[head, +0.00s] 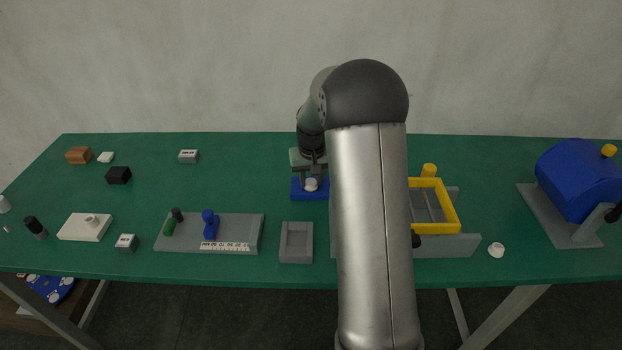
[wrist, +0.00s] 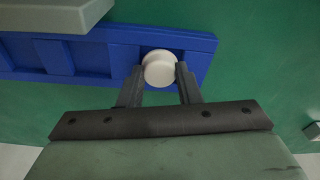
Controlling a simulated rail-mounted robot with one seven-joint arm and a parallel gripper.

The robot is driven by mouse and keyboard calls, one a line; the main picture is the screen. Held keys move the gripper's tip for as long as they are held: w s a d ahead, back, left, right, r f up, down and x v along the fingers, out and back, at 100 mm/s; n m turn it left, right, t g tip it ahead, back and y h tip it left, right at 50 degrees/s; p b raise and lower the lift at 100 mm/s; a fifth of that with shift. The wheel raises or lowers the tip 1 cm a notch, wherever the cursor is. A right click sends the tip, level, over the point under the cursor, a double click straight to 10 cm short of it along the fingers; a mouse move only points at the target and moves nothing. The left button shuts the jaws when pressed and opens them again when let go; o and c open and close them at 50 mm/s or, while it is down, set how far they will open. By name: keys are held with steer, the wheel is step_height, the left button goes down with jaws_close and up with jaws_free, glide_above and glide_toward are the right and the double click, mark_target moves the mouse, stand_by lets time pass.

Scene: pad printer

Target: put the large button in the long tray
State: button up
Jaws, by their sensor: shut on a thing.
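A round white button (wrist: 159,68) sits between the fingertips of my gripper (wrist: 158,82), which is shut on it. It also shows in the head view (head: 311,185) below my gripper (head: 311,174). The long blue tray (wrist: 203,43), divided by ribs, lies under the button, near one end of the tray. In the head view the blue tray (head: 309,195) is partly hidden by my arm. I cannot tell whether the button touches the tray floor or is held just above it.
A grey block (wrist: 55,17) overlaps the tray in the wrist view. A grey open box (head: 296,256) and a grey fixture board (head: 180,240) stand left of my arm. A yellow frame (head: 453,217), a white knob-like piece (head: 496,250) and a blue drum (head: 577,178) stand right.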

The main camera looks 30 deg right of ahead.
mark_target(312, 190)
steer(key=shift+s+a+f+b, duration=0.1)
steer(key=shift+s+f+b, duration=0.15)
steer(key=shift+f, duration=0.25)
steer(key=shift+s+f+b, duration=0.1)
steer(key=shift+f+b, duration=0.1)
steer(key=shift+f, duration=0.25)
steer(key=o, duration=0.9)
steer(key=shift+c, duration=0.2)
steer(key=shift+w+r+p, duration=0.1)
steer(key=shift+r+p, duration=0.45)
steer(key=shift+r, duration=0.1)
steer(key=shift+o, duration=0.3)
steer(key=shift+w+r, duration=0.1)
steer(key=shift+r, duration=0.3)
step_height(312, 190, up, 11)
steer(key=s, duration=0.1)
steer(key=s+a+r+n, duration=0.1)
steer(key=s+a+n, duration=0.1)
steer(key=s+a, duration=1.15)
steer(key=s+a+f, duration=0.1)
steer(key=s+f, duration=0.1)
steer(key=s, duration=0.6)
steer(key=s+a+f+n+g, duration=0.1)
steer(key=s+a+f, duration=0.1)
steer(key=s, duration=0.7)
steer(key=shift+a+f+y, duration=0.3)
